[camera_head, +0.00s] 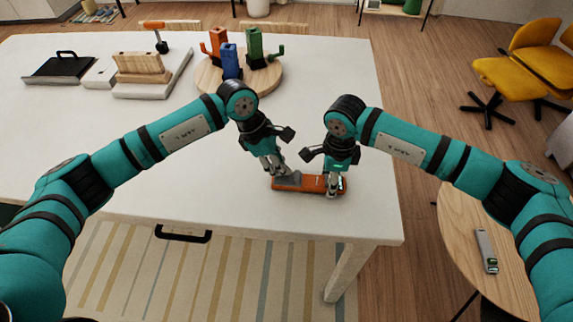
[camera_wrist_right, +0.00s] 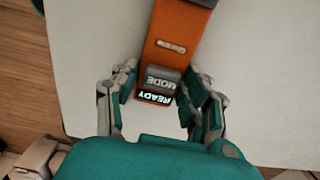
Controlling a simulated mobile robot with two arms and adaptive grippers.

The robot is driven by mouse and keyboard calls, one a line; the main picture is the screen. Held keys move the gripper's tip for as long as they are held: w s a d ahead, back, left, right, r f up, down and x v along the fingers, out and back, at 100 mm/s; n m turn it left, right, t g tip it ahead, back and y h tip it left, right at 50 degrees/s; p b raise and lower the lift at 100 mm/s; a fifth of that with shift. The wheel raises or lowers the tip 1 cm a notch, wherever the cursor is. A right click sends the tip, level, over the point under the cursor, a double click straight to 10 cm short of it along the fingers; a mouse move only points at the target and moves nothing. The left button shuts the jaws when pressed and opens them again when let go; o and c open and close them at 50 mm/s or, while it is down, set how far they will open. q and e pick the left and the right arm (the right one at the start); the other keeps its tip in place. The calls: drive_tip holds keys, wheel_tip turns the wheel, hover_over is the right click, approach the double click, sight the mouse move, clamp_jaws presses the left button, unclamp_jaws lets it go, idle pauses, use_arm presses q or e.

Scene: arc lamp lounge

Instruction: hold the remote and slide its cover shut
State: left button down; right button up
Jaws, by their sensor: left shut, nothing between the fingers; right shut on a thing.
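The orange remote (camera_head: 310,184) lies flat near the front edge of the white table. Its grey cover (camera_head: 287,182) sits at the left end of the remote in the head view. In the right wrist view the remote (camera_wrist_right: 172,48) shows a lit READY display and a grey MODE button, both uncovered. My right gripper (camera_head: 335,187) is shut on the remote at its right end, with a finger on each side (camera_wrist_right: 160,88). My left gripper (camera_head: 279,171) is shut and empty, its tips right at the cover; whether they touch it I cannot tell.
The white table (camera_head: 130,165) has free room to the left. Behind stand a round board (camera_head: 210,85) with red, blue and green pieces, a wooden block (camera_head: 140,65) and a black tray (camera_head: 60,68). A round side table (camera_head: 460,225) at right bears a grey device (camera_head: 487,250).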

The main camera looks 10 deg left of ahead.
use_arm(q)
drive_tip(key=shift+a, duration=1.15)
drive_tip(key=v, duration=1)
drive_tip(key=shift+d, duration=0.1)
use_arm(e)
drive_tip(key=o, duration=1.3)
drive_tip(key=shift+o, duration=0.2)
wheel_tip(320, 180, up, 12)
